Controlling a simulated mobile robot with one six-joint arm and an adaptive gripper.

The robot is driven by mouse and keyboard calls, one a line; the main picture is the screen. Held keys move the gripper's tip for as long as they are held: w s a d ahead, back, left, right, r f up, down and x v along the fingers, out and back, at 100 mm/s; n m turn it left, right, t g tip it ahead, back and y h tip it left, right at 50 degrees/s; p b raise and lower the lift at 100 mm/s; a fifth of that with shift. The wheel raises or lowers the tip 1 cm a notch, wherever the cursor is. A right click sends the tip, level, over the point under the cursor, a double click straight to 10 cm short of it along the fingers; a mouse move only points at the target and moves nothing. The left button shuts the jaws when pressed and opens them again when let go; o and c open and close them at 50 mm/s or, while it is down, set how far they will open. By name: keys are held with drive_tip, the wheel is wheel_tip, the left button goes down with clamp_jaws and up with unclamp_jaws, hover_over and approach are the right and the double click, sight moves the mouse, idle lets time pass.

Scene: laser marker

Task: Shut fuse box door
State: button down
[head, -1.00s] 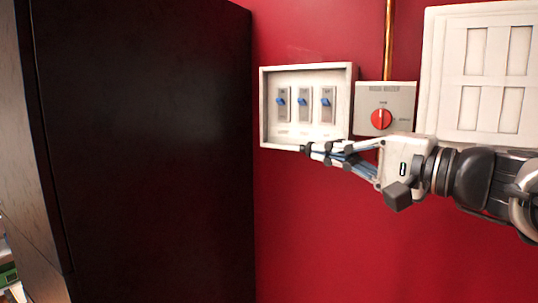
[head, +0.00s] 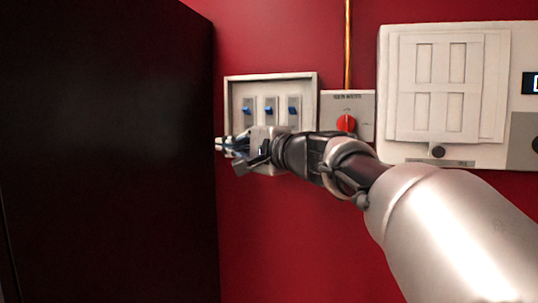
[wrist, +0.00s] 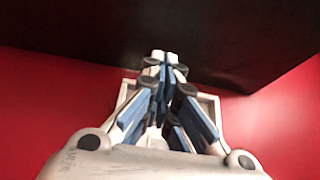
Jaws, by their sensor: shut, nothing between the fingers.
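The fuse box (head: 314,100) is a shallow white frame on the red wall, with three blue-levered switches inside. Its front is uncovered and I cannot make out a door on it. My gripper (head: 219,144) is shut and empty, in front of the box's lower left corner, pointing left toward the dark panel. It hides the box's lower edge. In the wrist view the closed fingers (wrist: 164,62) point at the dark surface, and part of the box's white frame (wrist: 209,103) shows behind them.
A tall dark panel (head: 105,150) fills the left, close to the fingertips. A grey box with a red rotary knob (head: 346,123) sits right of the fuse box under a copper pipe (head: 348,45). A larger white panel (head: 388,75) is farther right. The lower red wall is bare.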

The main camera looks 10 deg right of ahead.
drive_tip(key=w+m+t+h+p, duration=0.2)
drive_tip(key=w+m+h, duration=0.1)
drive_tip(key=w, duration=0.7)
drive_tip(key=shift+w+r+h, duration=0.2)
drive_tip(key=shift+w+h, duration=0.15)
drive_tip(key=shift+h, duration=0.45)
drive_tip(key=shift+a, duration=0.1)
